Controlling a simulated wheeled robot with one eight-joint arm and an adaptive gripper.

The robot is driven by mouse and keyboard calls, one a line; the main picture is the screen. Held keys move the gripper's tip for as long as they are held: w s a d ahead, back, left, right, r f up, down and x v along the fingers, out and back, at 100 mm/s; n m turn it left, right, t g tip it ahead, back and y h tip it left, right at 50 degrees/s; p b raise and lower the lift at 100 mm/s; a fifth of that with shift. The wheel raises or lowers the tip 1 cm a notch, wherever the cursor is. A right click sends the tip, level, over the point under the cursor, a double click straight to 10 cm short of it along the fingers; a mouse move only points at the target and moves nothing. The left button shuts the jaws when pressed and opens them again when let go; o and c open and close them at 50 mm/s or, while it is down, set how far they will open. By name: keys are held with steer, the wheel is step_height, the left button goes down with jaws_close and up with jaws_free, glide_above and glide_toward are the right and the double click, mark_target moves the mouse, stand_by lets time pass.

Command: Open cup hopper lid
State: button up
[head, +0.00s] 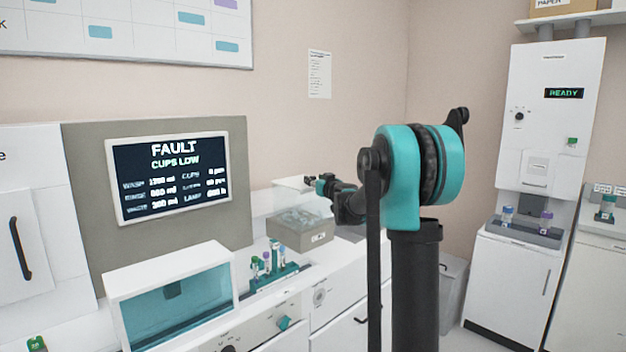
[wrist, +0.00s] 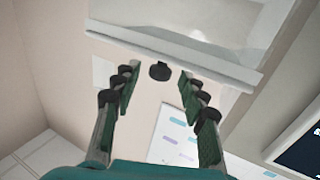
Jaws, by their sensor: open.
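The cup hopper lid, as far as I can tell, is the pale panel with a thick white rim across the top of the wrist view (wrist: 175,48). A small round black knob (wrist: 159,71) sits at its rim. My gripper (wrist: 157,82) is open, its dark green fingers on either side of the knob with gaps on both sides. I cannot tell whether the fingertips reach the knob's depth. In the head view my gripper (head: 314,181) is small, beside a pale box-like part (head: 290,184) above the counter, and the knob is hard to make out.
A screen (head: 170,176) reads FAULT, CUPS LOW. A grey bin (head: 302,228), a rack of tubes (head: 268,273) and a white box with a teal window (head: 172,290) stand on the counter below. A tall white machine (head: 550,110) showing READY stands at the right.

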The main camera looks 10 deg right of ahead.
steer(key=shift+x, duration=1.4)
steer(key=shift+c, duration=0.2)
jaws_close()
